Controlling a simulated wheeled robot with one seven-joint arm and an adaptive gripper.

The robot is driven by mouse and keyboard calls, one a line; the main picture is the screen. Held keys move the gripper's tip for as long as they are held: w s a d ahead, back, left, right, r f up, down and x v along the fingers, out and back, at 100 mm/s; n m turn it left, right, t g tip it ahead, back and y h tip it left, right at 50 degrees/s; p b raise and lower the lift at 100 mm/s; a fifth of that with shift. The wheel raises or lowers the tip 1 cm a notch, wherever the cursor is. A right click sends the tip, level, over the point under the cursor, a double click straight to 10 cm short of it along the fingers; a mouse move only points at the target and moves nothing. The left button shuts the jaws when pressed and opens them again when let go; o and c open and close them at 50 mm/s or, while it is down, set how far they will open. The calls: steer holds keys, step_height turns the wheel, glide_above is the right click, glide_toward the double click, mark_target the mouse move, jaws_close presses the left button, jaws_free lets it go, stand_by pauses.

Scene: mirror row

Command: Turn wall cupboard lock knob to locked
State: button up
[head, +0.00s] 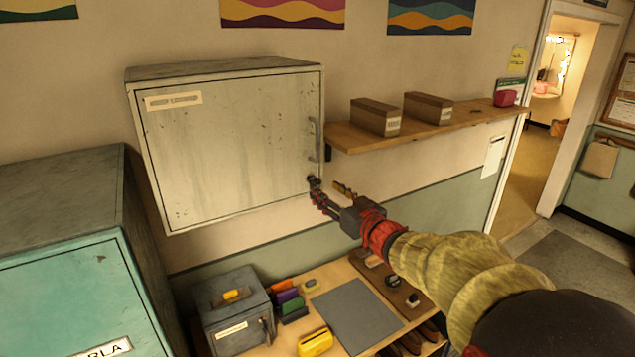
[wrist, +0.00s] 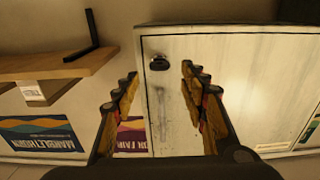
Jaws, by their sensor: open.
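The grey wall cupboard (head: 235,145) hangs on the wall with its door shut. Its small dark lock knob (head: 313,181) is at the door's lower right corner, below the vertical handle (head: 314,139). The knob (wrist: 158,64) also shows in the wrist view, wider than it is tall; I cannot tell whether this means locked. My gripper (head: 330,192) is open and empty, just in front of that corner. In the wrist view its fingers (wrist: 160,74) stand either side of the knob, which appears between and just beyond the fingertips. I see no clear contact.
A wooden shelf (head: 440,124) with two brown boxes juts from the wall right of the cupboard. Below are a small grey safe-like box (head: 234,310) and a desk with a grey mat (head: 357,315). A teal cabinet (head: 75,290) stands at left. A doorway opens at right.

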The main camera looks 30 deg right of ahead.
mark_target(318, 183)
steer(key=w, duration=0.5)
steer(key=shift+w+a+p, duration=0.1)
steer(key=shift+w+p, duration=0.1)
steer(key=shift+p, duration=0.2)
steer(key=c, duration=0.3)
steer(key=shift+r, duration=0.1)
steer(key=c, duration=0.7)
jaws_close()
